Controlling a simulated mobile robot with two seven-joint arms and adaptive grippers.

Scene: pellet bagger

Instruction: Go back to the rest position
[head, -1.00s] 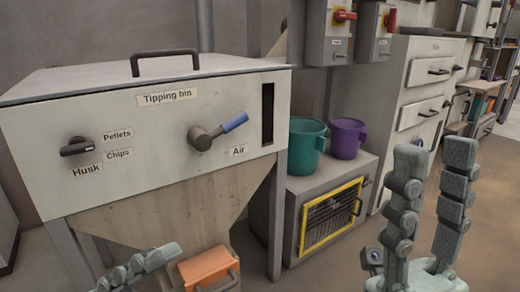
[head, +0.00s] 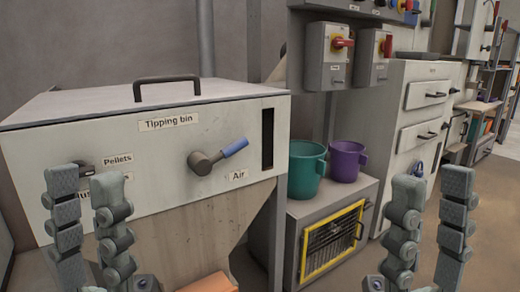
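My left gripper (head: 86,190) is at the lower left, upright in front of the tipping bin's panel. Its two fingers stand apart with nothing between them, and they cover part of the selector labels. My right gripper (head: 432,208) is at the lower right, also upright, open and empty, in front of the floor and grey cabinet. Neither gripper appears to touch anything.
The tipping bin (head: 60,112) has a black top handle (head: 166,83), an air lever (head: 222,155) with a blue grip and a selector knob (head: 84,169). A teal bucket (head: 305,170) and purple bucket (head: 345,161) stand on a grey box (head: 294,236). Switch boxes (head: 328,55) hang above.

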